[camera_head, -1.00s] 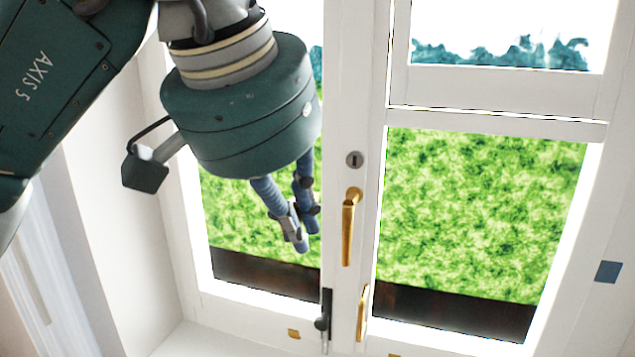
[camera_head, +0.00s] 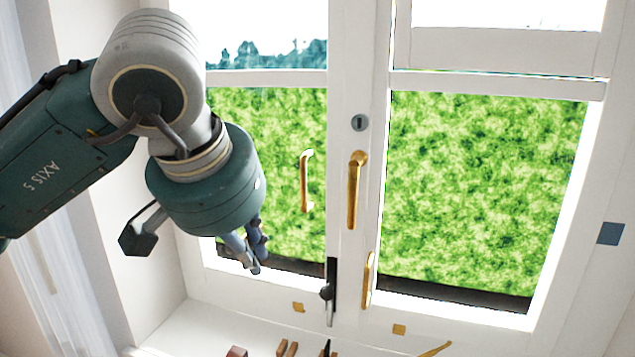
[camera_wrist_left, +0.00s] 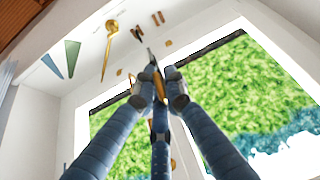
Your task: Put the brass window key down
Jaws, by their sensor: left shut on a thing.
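My left gripper (camera_head: 256,262) has blue fingers and is in front of the lower part of the left window pane. In the left wrist view its fingertips (camera_wrist_left: 160,85) are close together. A small brass-coloured piece, which I take to be the brass window key (camera_wrist_left: 160,88), shows between them, mostly covered by the fingers. In the head view the key cannot be made out. The fingers are above the white window sill (camera_head: 190,325), apart from it. My right gripper is in neither view.
Brass handles (camera_head: 354,190) and a black latch (camera_head: 330,290) stand out from the window frame. The sill's left end looks clear.

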